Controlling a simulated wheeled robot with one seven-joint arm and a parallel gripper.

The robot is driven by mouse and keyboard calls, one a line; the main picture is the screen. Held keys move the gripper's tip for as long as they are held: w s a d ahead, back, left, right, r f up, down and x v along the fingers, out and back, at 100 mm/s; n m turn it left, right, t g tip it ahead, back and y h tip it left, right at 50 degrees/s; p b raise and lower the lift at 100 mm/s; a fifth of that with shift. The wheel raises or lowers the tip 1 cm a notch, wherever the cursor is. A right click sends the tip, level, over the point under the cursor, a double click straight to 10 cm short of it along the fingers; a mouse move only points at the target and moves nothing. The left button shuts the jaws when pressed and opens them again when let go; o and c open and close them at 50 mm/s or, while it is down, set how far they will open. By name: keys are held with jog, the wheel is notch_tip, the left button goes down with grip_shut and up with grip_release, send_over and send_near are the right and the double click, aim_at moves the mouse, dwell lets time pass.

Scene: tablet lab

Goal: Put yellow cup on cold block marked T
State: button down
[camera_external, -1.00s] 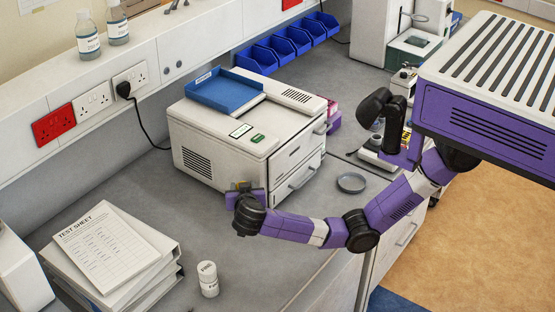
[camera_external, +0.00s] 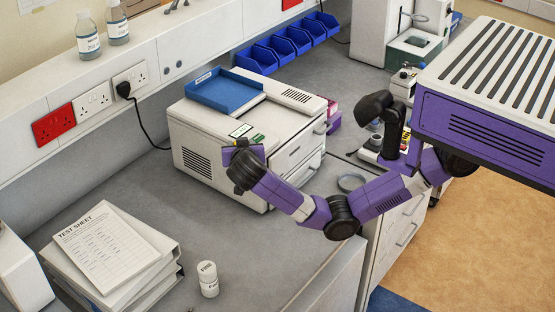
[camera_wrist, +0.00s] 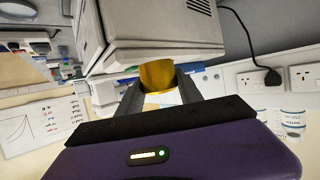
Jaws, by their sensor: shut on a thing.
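The yellow cup (camera_wrist: 158,75) is between the two fingers of my gripper (camera_wrist: 158,90) in the wrist view. My gripper is shut on it and holds it up off the bench. In the external view my gripper (camera_external: 241,150) is in front of the near left part of the white machine's front and top edge, and the wrist hides the cup. I cannot make out a cold block marked T in either view.
The white machine (camera_external: 195,150) with front drawers and a blue tray (camera_external: 222,88) on top stands close behind my gripper. A grey round dish (camera_external: 351,182) lies right of it. A white bottle (camera_external: 208,280) and stacked binders (camera_external: 110,250) stand front left. Bare bench lies between.

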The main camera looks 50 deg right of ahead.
notch_tip(320, 180, up, 10)
jog(key=w+d+f+n+y+p, duration=0.1)
jog(key=w+d, duration=0.4)
jog(key=d, duration=0.4)
jog(key=w+d+f+n+t+y+p, duration=0.1)
jog(key=w+d+f, duration=0.1)
jog(key=w+d, duration=0.4)
jog(key=w+d+f+n+t+y+p, duration=0.1)
jog(key=w+d, duration=0.4)
jog(key=d, duration=0.9)
jog(key=shift+w+d+f+p, duration=0.15)
jog(key=shift+w+f+p, duration=0.2)
jog(key=shift+f+p, duration=0.1)
jog(key=s+d+r+n+t+y+p, duration=0.1)
jog(key=s+d+r+n+p, duration=0.15)
jog(key=d, duration=1.25)
jog(key=s+d+r+n+t+y+p, duration=0.15)
jog(key=s+d, duration=0.25)
jog(key=d, duration=1.2)
jog(key=shift+m+g+y, duration=0.25)
jog(key=shift+m+g, duration=0.25)
jog(key=shift+g, duration=0.05)
notch_tip(320, 180, down, 20)
jog(key=shift+r+p, duration=0.1)
jog(key=shift+p, duration=0.8)
jog(key=shift+f+p, duration=0.3)
jog(key=shift+f, duration=2.2)
jog(key=shift+f, duration=0.15)
